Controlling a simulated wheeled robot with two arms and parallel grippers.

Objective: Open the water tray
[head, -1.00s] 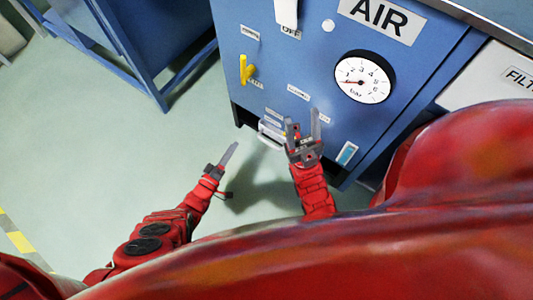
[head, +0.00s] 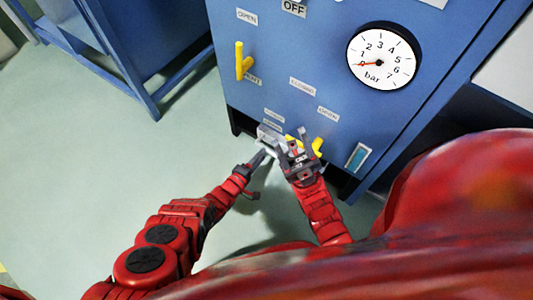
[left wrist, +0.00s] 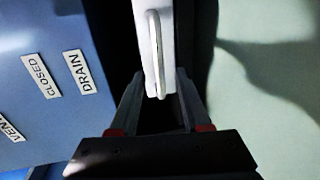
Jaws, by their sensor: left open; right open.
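The water tray (head: 266,131) is a small pale drawer low on the front of the blue cabinet. The grippers partly cover it in the head view. In the left wrist view its white front (left wrist: 168,30) carries a slim white bar handle (left wrist: 155,55). My left gripper (head: 263,157) is open at the tray, and its fingers (left wrist: 158,92) lie on either side of the handle's end. I cannot tell whether they touch it. My right gripper (head: 288,146) is open just right of the tray, in front of the cabinet.
The blue cabinet (head: 300,60) has a pressure gauge (head: 383,62), a yellow lever (head: 242,60) and a yellow handle (head: 318,147) near my right gripper. Labels read DRAIN (left wrist: 82,72) and CLOSED (left wrist: 41,76). Green floor (head: 130,180) is clear to the left.

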